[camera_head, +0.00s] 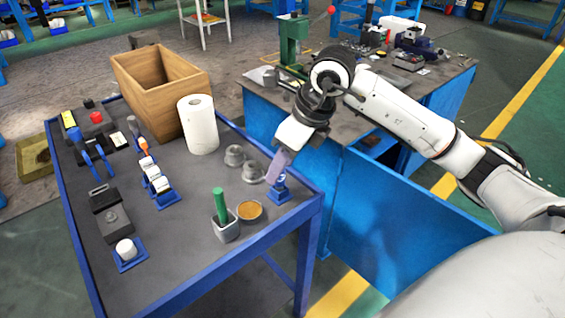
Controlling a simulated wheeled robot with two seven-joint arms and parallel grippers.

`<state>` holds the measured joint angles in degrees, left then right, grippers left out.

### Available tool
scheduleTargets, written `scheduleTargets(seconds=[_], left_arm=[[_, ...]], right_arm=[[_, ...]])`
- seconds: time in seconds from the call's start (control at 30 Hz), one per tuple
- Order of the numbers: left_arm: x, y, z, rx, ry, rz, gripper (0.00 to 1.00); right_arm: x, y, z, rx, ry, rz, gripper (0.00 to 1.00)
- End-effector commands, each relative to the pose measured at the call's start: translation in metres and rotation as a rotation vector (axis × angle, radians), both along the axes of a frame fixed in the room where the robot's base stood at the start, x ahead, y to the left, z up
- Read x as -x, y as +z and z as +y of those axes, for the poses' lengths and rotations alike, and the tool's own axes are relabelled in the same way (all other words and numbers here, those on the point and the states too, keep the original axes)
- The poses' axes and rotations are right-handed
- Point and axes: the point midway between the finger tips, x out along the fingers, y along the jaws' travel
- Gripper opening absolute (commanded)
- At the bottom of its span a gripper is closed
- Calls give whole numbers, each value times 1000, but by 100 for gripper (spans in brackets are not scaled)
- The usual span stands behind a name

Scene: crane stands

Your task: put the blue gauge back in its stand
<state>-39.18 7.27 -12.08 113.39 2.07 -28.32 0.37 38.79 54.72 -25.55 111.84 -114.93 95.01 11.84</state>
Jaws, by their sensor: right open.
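My right gripper (279,168) comes in from the right and points down over the table's right edge; it is open. Right below its fingertips is a small blue item (279,192) with pale marks, on a blue square base; it looks like the blue gauge or its stand, and I cannot tell which. The fingers partly cover its top, and I cannot tell whether they touch it. Other blue stands are on the table: one (136,262) bears a white round piece, and one (166,201) bears white pieces. My left gripper is out of view.
The grey table (185,240) has a blue rim. A wooden box (165,100) and a paper roll (199,128) stand behind. Grey round parts (252,172), a cup with a green handle (226,231) and a tan-topped disc (249,211) are near the gripper. A blue bench (375,215) stands right.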

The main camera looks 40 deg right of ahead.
Motion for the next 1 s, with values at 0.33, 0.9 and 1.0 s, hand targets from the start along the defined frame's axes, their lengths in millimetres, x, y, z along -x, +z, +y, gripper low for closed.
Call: scheduleTargets(seconds=[0.33, 0.9, 1.0], left_arm=[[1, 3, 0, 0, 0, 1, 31], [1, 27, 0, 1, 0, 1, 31], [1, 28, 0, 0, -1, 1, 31]], right_arm=[[1, 4, -1, 0, 0, 1, 41], [16, 45, -7, 1, 0, 1, 41], [17, 47, -7, 0, 0, 1, 41]])
